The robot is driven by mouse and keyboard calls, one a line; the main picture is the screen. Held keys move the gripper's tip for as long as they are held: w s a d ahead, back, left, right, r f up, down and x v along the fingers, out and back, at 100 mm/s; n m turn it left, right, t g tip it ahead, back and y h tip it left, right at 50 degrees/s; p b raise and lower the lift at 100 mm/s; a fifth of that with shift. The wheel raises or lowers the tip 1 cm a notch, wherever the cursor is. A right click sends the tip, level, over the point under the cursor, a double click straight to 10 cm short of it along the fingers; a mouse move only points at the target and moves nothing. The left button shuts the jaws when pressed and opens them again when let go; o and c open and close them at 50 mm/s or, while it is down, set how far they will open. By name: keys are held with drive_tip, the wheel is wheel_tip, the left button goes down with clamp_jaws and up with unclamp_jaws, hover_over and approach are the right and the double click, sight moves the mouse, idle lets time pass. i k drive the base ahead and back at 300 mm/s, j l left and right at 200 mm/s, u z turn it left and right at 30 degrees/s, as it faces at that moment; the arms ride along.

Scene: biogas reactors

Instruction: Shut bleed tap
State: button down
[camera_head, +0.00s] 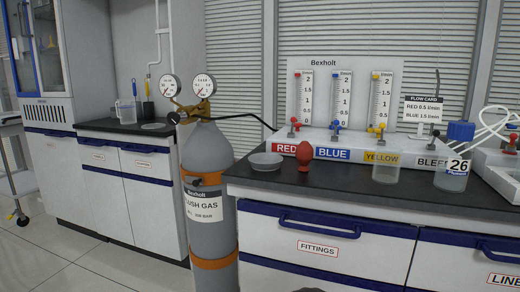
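A white manifold block (345,141) sits on the dark bench top at the right, with coloured taps on top. Its rightmost label (430,162) reads "BLEE", the rest hidden behind the bottle marked 26 (453,178). A small dark tap (420,130) seems to stand above that label, just below the flow card; it is too small to tell how its handle is turned. My gripper is not in view.
A grey dish (265,161), a red bulb (304,157) and a clear beaker (386,169) stand along the bench's front. A flush gas cylinder (209,155) with two gauges stands left of the bench. The flow card (422,108) and white tubes (494,120) are near the bleed end.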

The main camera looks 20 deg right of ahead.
sight(436, 133)
drive_tip(key=z, duration=1.75)
drive_tip(key=i+l+u, duration=0.25)
drive_tip(key=l, duration=1.35)
drive_tip(key=l+u, duration=0.25)
drive_tip(key=l, duration=1.3)
drive_tip(key=k, duration=0.05)
